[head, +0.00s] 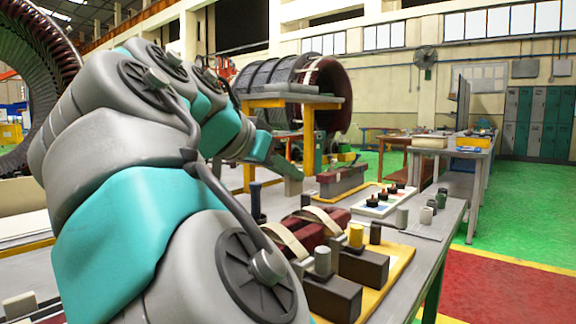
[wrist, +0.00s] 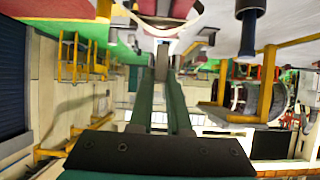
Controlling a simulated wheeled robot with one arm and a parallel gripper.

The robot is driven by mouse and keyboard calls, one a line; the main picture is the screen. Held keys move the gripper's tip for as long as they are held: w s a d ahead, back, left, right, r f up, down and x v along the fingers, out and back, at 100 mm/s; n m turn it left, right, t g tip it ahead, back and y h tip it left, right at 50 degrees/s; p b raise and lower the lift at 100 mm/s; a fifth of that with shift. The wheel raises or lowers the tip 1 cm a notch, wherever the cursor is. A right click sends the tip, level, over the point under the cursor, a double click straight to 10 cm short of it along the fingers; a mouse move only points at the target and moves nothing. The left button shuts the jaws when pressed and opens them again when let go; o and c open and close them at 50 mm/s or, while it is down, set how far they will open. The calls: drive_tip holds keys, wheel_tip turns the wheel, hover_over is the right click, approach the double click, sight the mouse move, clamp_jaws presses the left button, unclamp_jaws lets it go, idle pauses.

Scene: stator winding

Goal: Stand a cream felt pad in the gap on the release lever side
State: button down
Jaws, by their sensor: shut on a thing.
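My gripper shows in the wrist view (wrist: 163,78) as two long green fingers that close together at their tips. It is shut on a small, thin, greyish piece (wrist: 162,58); I cannot tell whether this is the cream felt pad. In the head view my gripper (head: 276,165) hangs above the bench, behind the dark red coil (head: 308,230) with cream bands, apart from it. The coil lies beside dark blocks (head: 363,267) on a yellow board (head: 400,262). My arm hides part of this area; I cannot make out the gap or the release lever.
A dark post (head: 256,202) stands left of the coil. A white tray (head: 374,211) with black knobs and several small cylinders (head: 402,217) stand on the right of the bench (head: 440,238).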

drive_tip(key=shift+s+f+b, duration=0.15)
drive_tip(key=shift+f+b, duration=0.3)
drive_tip(key=shift+f, duration=0.25)
drive_tip(key=shift+f+b, duration=1.9)
drive_tip(key=shift+f, duration=0.8)
drive_tip(key=c, duration=0.8)
unclamp_jaws()
drive_tip(key=shift+p+v, duration=0.45)
drive_tip(key=shift+v, duration=3.45)
drive_tip(key=shift+d, duration=0.1)
